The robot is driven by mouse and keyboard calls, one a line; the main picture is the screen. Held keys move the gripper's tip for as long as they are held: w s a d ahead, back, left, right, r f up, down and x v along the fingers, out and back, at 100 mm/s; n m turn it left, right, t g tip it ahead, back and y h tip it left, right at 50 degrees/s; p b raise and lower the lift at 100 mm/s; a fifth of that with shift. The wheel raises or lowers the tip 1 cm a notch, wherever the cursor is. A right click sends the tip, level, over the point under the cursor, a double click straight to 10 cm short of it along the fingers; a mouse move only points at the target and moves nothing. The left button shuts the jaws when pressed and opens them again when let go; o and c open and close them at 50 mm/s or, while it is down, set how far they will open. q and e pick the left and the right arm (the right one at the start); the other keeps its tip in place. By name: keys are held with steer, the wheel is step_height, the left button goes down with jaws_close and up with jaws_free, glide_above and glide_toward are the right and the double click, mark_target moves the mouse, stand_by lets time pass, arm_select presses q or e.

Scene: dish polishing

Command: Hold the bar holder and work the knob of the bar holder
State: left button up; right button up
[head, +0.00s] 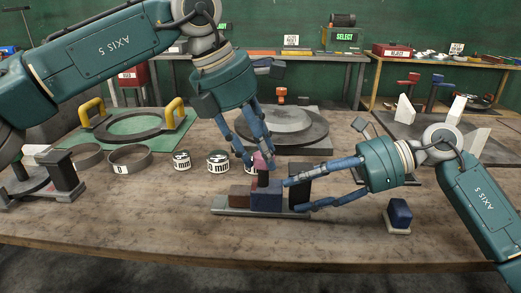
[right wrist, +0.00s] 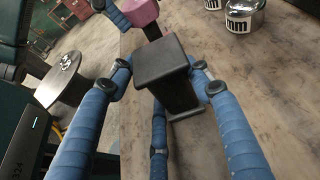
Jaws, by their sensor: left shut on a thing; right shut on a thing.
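The bar holder (head: 232,211) stands on the table as a grey base plate with a brown block, a blue block and a black upright block (head: 300,190). Its pink knob (head: 263,166) sits on top of a dark stem. My left gripper (head: 259,158) comes down from above and is shut on the knob, its fingers partly hiding it. My right gripper (head: 291,194) reaches in from the right and is shut on the bar holder. In the right wrist view a dark block (right wrist: 165,65) lies between its fingers, and the pink knob (right wrist: 140,12) shows beyond.
White labelled tins (head: 218,162) and metal rings (head: 130,158) lie left of the holder. A stacked round plate (head: 285,125) is behind it. A small blue block on a pale base (head: 399,214) stands at right. The table's front strip is clear.

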arm_select(q)
steer(key=shift+s+d+r+m+h, duration=0.1)
steer(key=shift+d+r+m+h, duration=0.1)
steer(key=shift+d+m+h, duration=0.3)
arm_select(e)
steer(key=shift+o, duration=0.2)
steer(key=shift+s+a, duration=0.15)
steer(key=shift+a, duration=0.05)
arm_select(q)
steer(key=m+g, duration=0.1)
steer(key=m, duration=0.2)
steer(key=shift+g, duration=0.4)
arm_select(e)
steer(key=shift+f, duration=0.1)
arm_select(q)
steer(key=m+g, duration=0.1)
steer(key=m, duration=0.4)
steer(key=shift+w+g, duration=0.2)
steer(key=shift+g, duration=0.2)
steer(key=shift+m, duration=0.3)
steer(key=o, duration=1.1)
steer(key=shift+s+a, duration=0.1)
steer(key=shift+a+f, duration=0.1)
arm_select(e)
steer(key=shift+d, duration=0.1)
arm_select(q)
steer(key=shift+a, duration=0.1)
